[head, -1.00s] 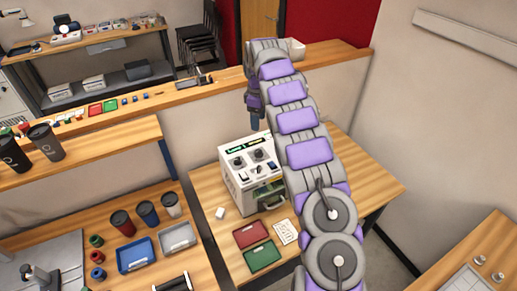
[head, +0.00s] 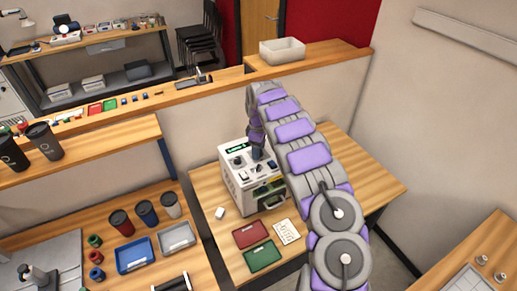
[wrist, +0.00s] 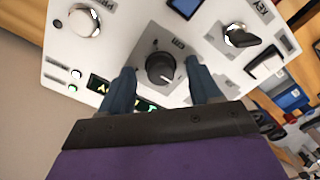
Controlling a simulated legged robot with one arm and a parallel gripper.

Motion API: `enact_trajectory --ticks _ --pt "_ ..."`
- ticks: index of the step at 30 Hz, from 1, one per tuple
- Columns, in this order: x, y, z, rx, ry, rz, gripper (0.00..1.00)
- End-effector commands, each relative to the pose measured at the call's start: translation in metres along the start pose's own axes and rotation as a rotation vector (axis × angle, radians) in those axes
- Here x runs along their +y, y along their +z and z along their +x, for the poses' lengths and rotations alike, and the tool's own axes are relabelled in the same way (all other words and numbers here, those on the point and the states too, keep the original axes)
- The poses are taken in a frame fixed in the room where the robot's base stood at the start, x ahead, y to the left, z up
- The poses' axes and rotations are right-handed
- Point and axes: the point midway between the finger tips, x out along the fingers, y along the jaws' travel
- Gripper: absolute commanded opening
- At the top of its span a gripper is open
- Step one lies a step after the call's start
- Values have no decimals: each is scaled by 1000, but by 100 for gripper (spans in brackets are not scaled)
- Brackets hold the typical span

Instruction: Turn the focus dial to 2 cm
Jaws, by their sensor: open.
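The laser marker (head: 239,188) is a white box on the wooden table, with a green display (head: 237,149) and knobs on its sloped top panel. In the wrist view the dark round focus dial (wrist: 160,68) is on the white panel, with "cm" printed beside it and a light pointer line on its face. My gripper (wrist: 160,84) is open, with one dark blue finger on each side of the dial. I cannot tell whether the fingers touch it. In the head view my gripper (head: 257,152) is low over the panel and hides part of it.
A black key-like knob (wrist: 240,37) and a silver knob (wrist: 84,21) flank the dial on the panel. A red tray (head: 250,234) and a green tray (head: 262,256) lie in front of the machine. A ledge with a white bin (head: 283,51) runs behind.

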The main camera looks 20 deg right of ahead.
Motion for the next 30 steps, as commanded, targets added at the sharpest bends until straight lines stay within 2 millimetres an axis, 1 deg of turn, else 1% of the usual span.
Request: enact_trajectory --ticks 8,24,25,30 --pt "0 0 1 0 0 0 62" --pt "1 0 1 1 1 0 10" --pt "1 0 1 1 1 0 8" --pt "1 0 1 1 1 9 8"
